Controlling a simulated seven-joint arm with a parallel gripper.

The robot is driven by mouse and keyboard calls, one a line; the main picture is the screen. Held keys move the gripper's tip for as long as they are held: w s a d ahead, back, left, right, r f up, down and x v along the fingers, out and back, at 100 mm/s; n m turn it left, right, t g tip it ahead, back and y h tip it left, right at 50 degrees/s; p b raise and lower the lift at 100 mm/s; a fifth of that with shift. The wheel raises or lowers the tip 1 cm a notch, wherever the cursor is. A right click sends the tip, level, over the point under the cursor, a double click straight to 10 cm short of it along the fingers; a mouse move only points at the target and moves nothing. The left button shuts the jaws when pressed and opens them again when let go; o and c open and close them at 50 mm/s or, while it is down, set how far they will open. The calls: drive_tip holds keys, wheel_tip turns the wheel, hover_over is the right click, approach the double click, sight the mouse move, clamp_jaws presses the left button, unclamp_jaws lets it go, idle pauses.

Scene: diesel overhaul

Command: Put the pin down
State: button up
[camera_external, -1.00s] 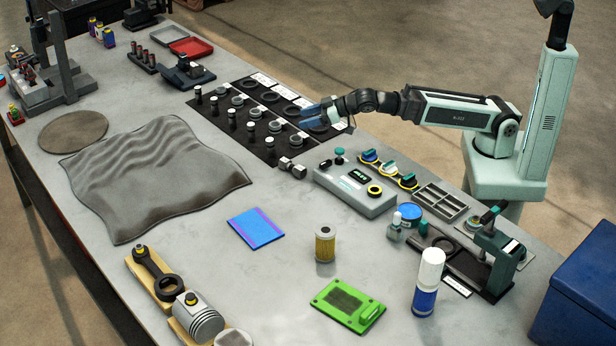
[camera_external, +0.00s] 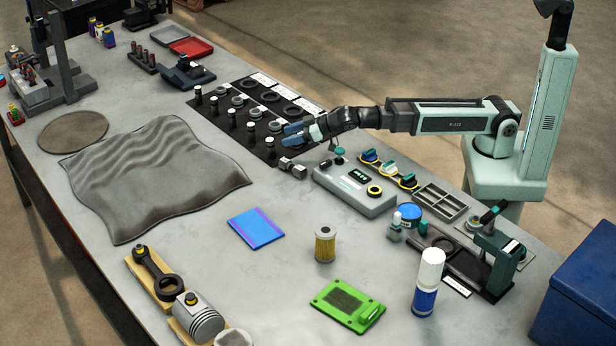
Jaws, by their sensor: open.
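My gripper (camera_external: 290,135) is open, low over the front right end of the black mat (camera_external: 222,128), its blue fingers pointing left. I see no pin between the fingers, though the view is small. Several upright pins with pale tops stand in a row along the mat's left side. The nearest pin (camera_external: 270,147) is just left of and below the fingertips; I cannot tell whether they touch. Dark rings and grey round parts sit in rows beside the pins. A grey metal piece (camera_external: 291,167) lies at the mat's front corner, below my gripper.
A grey control box (camera_external: 355,190) with a teal knob stands close to the right of my gripper. A crumpled grey cloth (camera_external: 150,175) lies to the left. The bench between cloth and box is mostly clear.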

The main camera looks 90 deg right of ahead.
sight(271, 140)
drive_tip(key=x, duration=0.2)
drive_tip(key=shift+w+f, duration=0.2)
drive_tip(key=shift+w, duration=0.1)
drive_tip(key=x, duration=0.4)
drive_tip(key=shift+w+a+r, duration=0.15)
drive_tip(key=shift+w+r, duration=0.1)
drive_tip(key=shift+w+f, duration=0.25)
drive_tip(key=shift+w, duration=0.15)
clamp_jaws()
